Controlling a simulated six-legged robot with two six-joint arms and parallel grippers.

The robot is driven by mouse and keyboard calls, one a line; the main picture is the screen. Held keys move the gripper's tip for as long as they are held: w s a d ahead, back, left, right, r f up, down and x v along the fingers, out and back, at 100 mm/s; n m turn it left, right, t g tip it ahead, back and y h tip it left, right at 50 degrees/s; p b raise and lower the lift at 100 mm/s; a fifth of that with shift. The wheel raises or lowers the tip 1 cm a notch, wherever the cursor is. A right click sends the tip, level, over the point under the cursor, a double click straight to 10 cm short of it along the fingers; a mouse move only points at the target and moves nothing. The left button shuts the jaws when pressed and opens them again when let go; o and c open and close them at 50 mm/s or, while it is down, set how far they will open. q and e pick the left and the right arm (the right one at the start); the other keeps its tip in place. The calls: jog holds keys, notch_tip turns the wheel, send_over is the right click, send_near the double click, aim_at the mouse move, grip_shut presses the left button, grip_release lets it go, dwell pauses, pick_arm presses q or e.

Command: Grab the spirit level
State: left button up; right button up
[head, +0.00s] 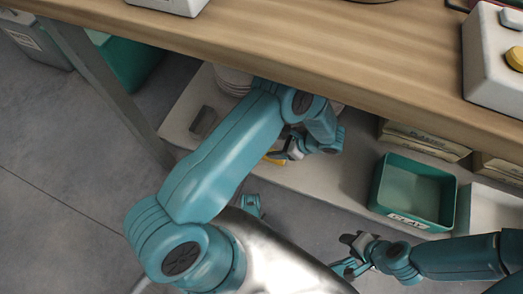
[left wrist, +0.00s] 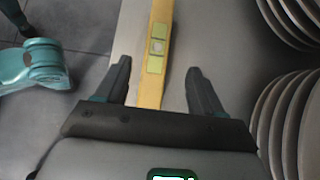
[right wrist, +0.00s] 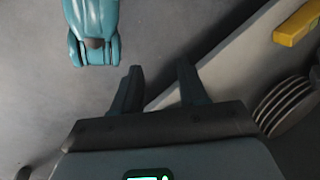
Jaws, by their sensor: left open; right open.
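The yellow spirit level (left wrist: 155,60) with greenish vials runs lengthwise between the two open fingers of my left gripper (left wrist: 159,70) in the left wrist view. The fingers stand apart from it on both sides. In the head view my left gripper (head: 287,152) is over the lower shelf, and only a bit of the level (head: 275,159) shows beside it; the rest is hidden by my arm. In the right wrist view an end of the level (right wrist: 298,24) shows at the top right. My right gripper (right wrist: 160,68) is open, empty and away from it, over the floor.
The lower shelf (head: 325,185) lies under the wooden tabletop (head: 300,55). Stacked plates (left wrist: 290,110) stand right of the level in the left wrist view. A green bin (head: 415,190) and boxes (head: 425,140) are to the right. A grey block (head: 203,121) lies left.

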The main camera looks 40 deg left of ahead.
pick_arm(q)
jog(key=x, duration=0.3)
jog(key=b+x, duration=0.1)
jog(key=x, duration=0.4)
jog(key=shift+s+a+f, duration=0.25)
jog(key=shift+c, duration=0.3)
